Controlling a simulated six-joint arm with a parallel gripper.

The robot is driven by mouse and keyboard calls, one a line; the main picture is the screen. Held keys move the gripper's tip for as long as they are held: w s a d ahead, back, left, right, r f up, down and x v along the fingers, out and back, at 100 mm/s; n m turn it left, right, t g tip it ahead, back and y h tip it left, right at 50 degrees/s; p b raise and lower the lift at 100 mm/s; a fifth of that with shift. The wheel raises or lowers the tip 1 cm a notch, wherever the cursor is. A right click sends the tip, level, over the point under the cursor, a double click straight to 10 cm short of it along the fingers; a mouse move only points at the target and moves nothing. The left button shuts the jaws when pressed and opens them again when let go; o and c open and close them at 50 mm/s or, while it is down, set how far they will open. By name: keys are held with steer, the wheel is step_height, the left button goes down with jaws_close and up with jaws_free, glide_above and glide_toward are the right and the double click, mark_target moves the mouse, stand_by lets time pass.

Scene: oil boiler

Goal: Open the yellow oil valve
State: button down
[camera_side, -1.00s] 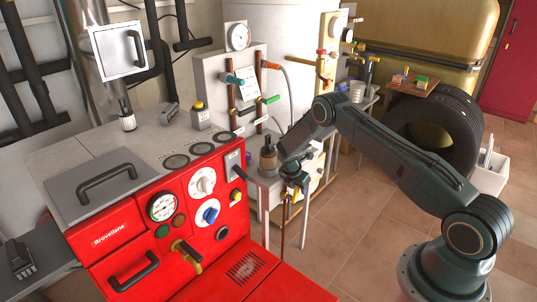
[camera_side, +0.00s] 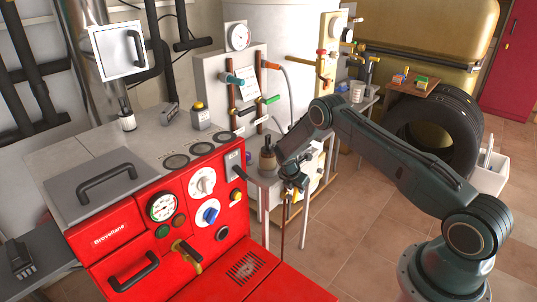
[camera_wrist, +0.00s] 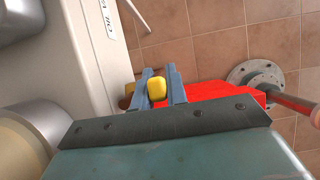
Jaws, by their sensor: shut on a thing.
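In the wrist view the yellow oil valve handle (camera_wrist: 157,88) sits between the two blue-grey fingers of my gripper (camera_wrist: 160,88). My gripper is shut on it. The valve is beside a white panel with a partly readable label (camera_wrist: 109,20) that begins "OIL V". In the side view my gripper (camera_side: 292,190) is low beside the small white table, right of the red boiler (camera_side: 150,215).
A dark bottle-shaped object (camera_side: 267,158) stands on the small table close to my wrist. A red pipe (camera_wrist: 290,100) and a round floor flange (camera_wrist: 256,73) lie to the right in the wrist view. The tiled floor (camera_side: 345,205) has free room.

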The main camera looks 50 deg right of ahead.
steer(key=shift+a+h, duration=0.25)
steer(key=shift+h, duration=0.25)
steer(key=c, duration=1.4)
jaws_free()
steer(key=shift+r, duration=0.15)
steer(key=v, duration=1.3)
steer(key=shift+a+r, duration=0.2)
steer(key=shift+r, duration=0.05)
